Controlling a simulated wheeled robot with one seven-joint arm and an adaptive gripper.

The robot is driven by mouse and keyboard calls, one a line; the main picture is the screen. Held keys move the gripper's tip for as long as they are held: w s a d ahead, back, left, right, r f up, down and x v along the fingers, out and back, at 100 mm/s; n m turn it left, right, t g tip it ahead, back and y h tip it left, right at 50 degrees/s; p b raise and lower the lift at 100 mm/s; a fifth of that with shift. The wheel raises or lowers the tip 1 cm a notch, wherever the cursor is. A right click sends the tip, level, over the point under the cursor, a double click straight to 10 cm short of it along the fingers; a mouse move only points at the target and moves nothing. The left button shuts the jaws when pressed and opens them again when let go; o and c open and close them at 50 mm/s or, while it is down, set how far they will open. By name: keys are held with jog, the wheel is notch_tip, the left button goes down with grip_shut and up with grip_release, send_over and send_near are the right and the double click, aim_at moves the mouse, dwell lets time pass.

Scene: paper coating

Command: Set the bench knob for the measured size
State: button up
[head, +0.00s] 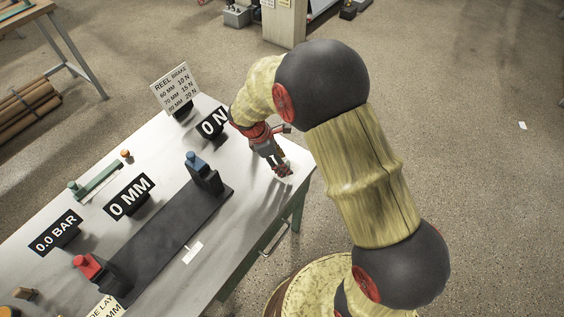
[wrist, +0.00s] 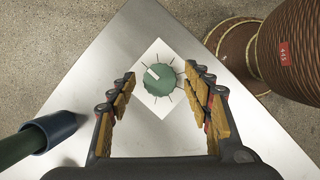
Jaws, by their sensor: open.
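The bench knob is a round green dial (wrist: 159,78) with a white pointer mark, seen in the wrist view on a white square plate (wrist: 172,52) with dark tick lines. The pointer aims to the upper left. My gripper (wrist: 159,83) is open, with one finger on each side of the knob in the picture, apart from it. In the head view my gripper (head: 283,172) hangs over the right end of the bench and hides the knob. A sign (head: 175,88) reads "REEL BRAKE" with 60 MM 10 N, 70 MM 15 N, 80 MM 20 N. Displays read "0 N" (head: 213,123) and "0 MM" (head: 130,197).
A dark measuring rail (head: 165,240) with a blue-topped post (head: 203,172) and a red-topped block (head: 88,265) lies along the bench. A "0.0 BAR" display (head: 56,233) stands at left. A green bar with a blue collar (wrist: 52,130) is left of my gripper.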

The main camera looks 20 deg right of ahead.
jog(key=shift+c, duration=0.8)
jog(key=c, duration=1)
jog(key=shift+r+m+p, duration=0.1)
jog(key=shift+m+p, duration=0.2)
jog(key=shift+p, duration=0.1)
jog(key=m+g+p, duration=0.1)
jog(key=m+p, duration=0.1)
jog(key=p, duration=0.1)
jog(key=shift+w+r+m, duration=0.1)
jog(key=shift+m, duration=0.3)
jog(key=m+g+p, duration=0.1)
jog(key=m, duration=0.1)
jog(key=m+y+p, duration=0.1)
jog(key=m+p, duration=0.1)
jog(key=shift+w+d+g+p, duration=0.1)
jog(key=shift+d+g+p, duration=0.05)
jog(key=shift+g+p, duration=0.2)
jog(key=m+y+p, duration=0.1)
jog(key=m, duration=0.1)
jog(key=m+g+p, duration=0.1)
jog(key=m, duration=0.1)
jog(key=shift+w+d+m+y, duration=0.1)
jog(key=shift+m+y, duration=0.3)
jog(key=shift+m+y+p, duration=0.7)
jog(key=shift+m+p, duration=0.25)
jog(key=shift+m, duration=0.85)
jog(key=shift+f, duration=0.2)
